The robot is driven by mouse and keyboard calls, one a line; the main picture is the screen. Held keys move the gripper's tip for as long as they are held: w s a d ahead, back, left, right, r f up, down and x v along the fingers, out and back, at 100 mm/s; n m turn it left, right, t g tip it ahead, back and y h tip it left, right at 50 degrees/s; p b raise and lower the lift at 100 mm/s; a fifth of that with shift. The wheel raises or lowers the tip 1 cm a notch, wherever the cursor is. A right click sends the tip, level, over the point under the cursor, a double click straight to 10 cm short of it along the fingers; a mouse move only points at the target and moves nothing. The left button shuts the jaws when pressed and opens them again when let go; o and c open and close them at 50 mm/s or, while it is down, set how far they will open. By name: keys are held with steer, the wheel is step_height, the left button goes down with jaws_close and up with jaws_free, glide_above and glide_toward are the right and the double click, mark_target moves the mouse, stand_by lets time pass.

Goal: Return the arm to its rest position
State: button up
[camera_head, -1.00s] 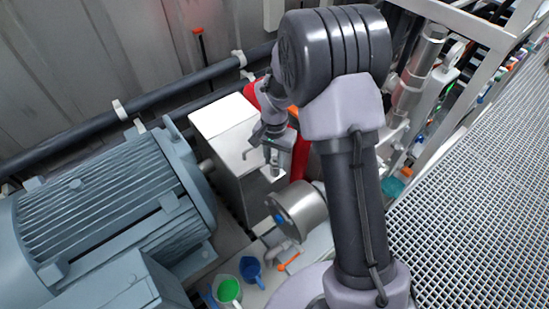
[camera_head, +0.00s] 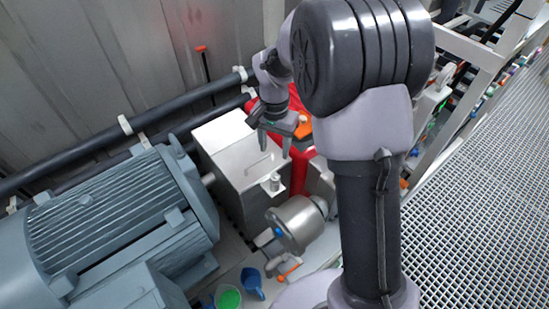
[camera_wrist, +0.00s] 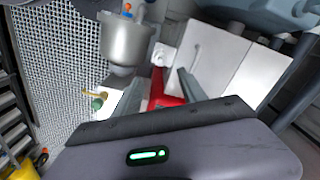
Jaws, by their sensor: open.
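My gripper (camera_head: 272,147) is open and empty in the head view. It hangs over the right part of a silver metal box (camera_head: 235,150), near a red part (camera_head: 299,165). In the wrist view my gripper (camera_wrist: 157,75) shows its two fingers apart with nothing between them. The same metal box (camera_wrist: 215,60) and red part (camera_wrist: 168,88) lie beyond the fingers. My upper arm stands at the right of the head view and hides part of the scene behind it.
A grey finned motor (camera_head: 110,215) fills the left. A steel cylindrical vessel (camera_head: 297,222) sits below the box. Dark pipes (camera_head: 150,118) run along the wall. Metal grating (camera_head: 490,200) lies at right.

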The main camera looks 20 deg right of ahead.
step_height(320, 180, up, 4)
steer(key=shift+f+p, duration=0.1)
steer(key=shift+p, duration=0.25)
steer(key=s+a+r+n+t+b, duration=0.1)
steer(key=s+r+t+b, duration=0.1)
steer(key=s+r, duration=0.55)
steer(key=s+a+r+n+t+y+b, duration=0.1)
steer(key=s+t, duration=0.1)
steer(key=s, duration=0.6)
steer(key=s+a+r+n+t+y, duration=0.1)
steer(key=s+a+r, duration=0.1)
steer(key=s, duration=0.6)
steer(key=shift+s+r+t+b, duration=0.15)
steer(key=shift+s+t+b, duration=0.15)
steer(key=shift+t+b, duration=0.1)
